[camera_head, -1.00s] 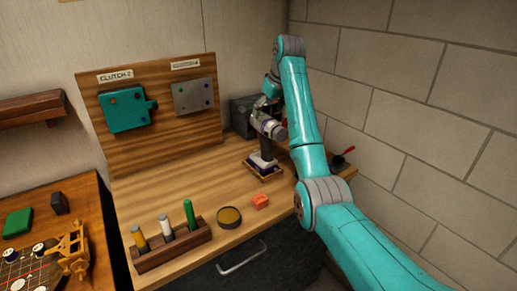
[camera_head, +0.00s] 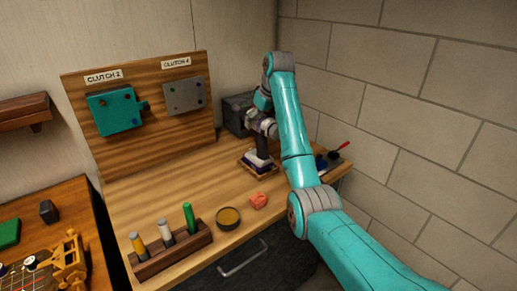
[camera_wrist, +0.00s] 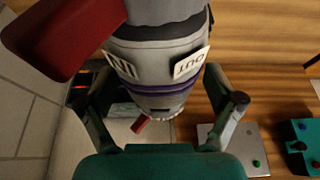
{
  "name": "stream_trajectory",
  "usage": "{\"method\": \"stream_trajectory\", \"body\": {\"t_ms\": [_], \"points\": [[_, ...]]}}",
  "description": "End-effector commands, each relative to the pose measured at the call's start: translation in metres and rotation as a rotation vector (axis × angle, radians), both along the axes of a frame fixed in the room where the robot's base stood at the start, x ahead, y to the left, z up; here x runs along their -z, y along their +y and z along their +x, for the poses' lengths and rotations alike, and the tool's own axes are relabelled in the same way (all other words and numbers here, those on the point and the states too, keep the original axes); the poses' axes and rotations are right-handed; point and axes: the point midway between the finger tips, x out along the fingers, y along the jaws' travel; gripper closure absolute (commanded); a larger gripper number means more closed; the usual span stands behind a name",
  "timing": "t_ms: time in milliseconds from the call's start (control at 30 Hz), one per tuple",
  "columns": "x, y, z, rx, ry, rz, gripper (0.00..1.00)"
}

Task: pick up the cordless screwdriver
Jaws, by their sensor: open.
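The cordless screwdriver (camera_head: 262,148) stands upright on a small tray at the back right of the wooden bench, with a dark handle and a pale and purple foot. Its grey head with a purple band (camera_wrist: 165,88) fills the middle of the wrist view and carries "IN" and "OUT" labels. My gripper (camera_head: 258,120) is at the screwdriver's head. In the wrist view my open gripper (camera_wrist: 157,100) has one finger on each side of the grey head. I cannot tell whether either finger touches it. My arm hides part of the head in the head view.
A board with a teal box (camera_head: 115,110) and a grey plate (camera_head: 184,97) stands behind. A dark box (camera_head: 237,115) is close to my gripper. A red lump (camera_head: 258,200), a round tin (camera_head: 228,217) and a marker rack (camera_head: 172,254) are in front. A block wall bounds the right.

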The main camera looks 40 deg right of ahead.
Motion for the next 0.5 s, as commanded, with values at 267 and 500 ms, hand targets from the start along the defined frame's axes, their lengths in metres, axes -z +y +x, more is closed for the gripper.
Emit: {"method": "stream_trajectory", "body": {"t_ms": [267,500], "points": [[0.0034,0.0001,0.0,0.0,0.0,0.0,0.08],[0.0045,0.0001,0.0,0.0,0.0,0.0,0.08]]}}
